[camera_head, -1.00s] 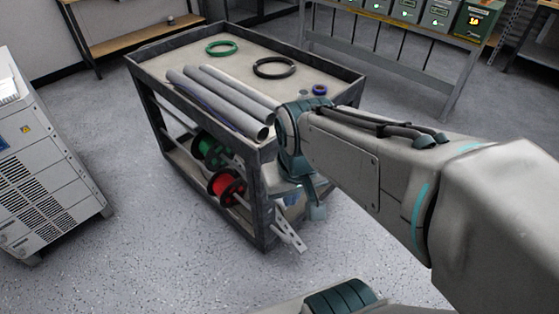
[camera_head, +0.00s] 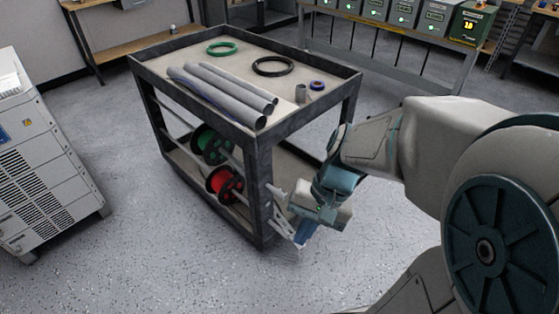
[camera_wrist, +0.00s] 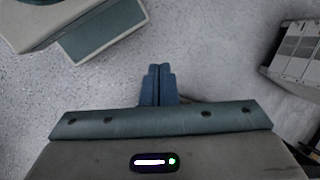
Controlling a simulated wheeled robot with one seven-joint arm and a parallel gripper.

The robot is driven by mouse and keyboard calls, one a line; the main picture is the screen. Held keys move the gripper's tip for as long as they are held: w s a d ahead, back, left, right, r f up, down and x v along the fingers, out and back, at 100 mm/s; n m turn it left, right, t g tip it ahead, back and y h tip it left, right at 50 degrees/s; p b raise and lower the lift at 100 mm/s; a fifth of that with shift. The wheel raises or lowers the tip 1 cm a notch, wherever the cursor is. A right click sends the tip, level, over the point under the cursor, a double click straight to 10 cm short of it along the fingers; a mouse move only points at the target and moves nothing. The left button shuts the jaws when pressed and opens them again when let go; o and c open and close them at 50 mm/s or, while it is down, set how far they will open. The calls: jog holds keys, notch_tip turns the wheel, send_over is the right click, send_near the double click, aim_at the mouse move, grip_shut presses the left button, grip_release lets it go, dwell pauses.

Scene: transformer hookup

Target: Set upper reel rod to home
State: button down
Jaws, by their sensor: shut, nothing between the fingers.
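The cart holds a green reel (camera_head: 211,145) on its upper rod (camera_head: 178,122), inside the frame below the top. A red reel (camera_head: 224,184) sits lower and nearer. Pale bar ends (camera_head: 277,193) stick out past the cart's near corner post; I cannot tell exactly where the upper rod ends among them. My gripper (camera_head: 302,234) is just outside that corner, low, beside the bar ends. Its blue fingers are together and empty in the wrist view (camera_wrist: 158,84), over bare floor. No rod shows in the wrist view.
The cart top (camera_head: 205,50) carries several grey tubes (camera_head: 222,92), a green ring (camera_head: 222,48), a black ring (camera_head: 273,66) and small items. A grey cabinet (camera_head: 45,150) stands left. The floor between cabinet and cart is clear.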

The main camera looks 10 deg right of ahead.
jog(key=w+a+f+m+y+b, duration=0.2)
jog(key=w+f+m+y+b, duration=0.3)
jog(key=f, duration=0.4)
jog(key=m+t+y+b, duration=0.1)
jog(key=m+t+b, duration=1.1)
jog(key=m+t, duration=0.55)
send_near(284, 197)
jog(key=shift+m+g, duration=0.75)
jog(key=shift+m, duration=0.2)
jog(key=b+x, duration=0.1)
jog(key=x, duration=0.1)
jog(key=b+x, duration=0.1)
jog(key=x, duration=0.1)
jog(key=r+b+x, duration=0.1)
jog(key=x, duration=0.1)
jog(key=shift+w+d, duration=0.15)
jog(key=shift+w, duration=0.05)
jog(key=shift+w+a, duration=0.2)
jog(key=shift+w, duration=0.1)
jog(key=shift+x, duration=1.55)
jog(key=shift+r, duration=0.2)
jog(key=shift+s, duration=0.15)
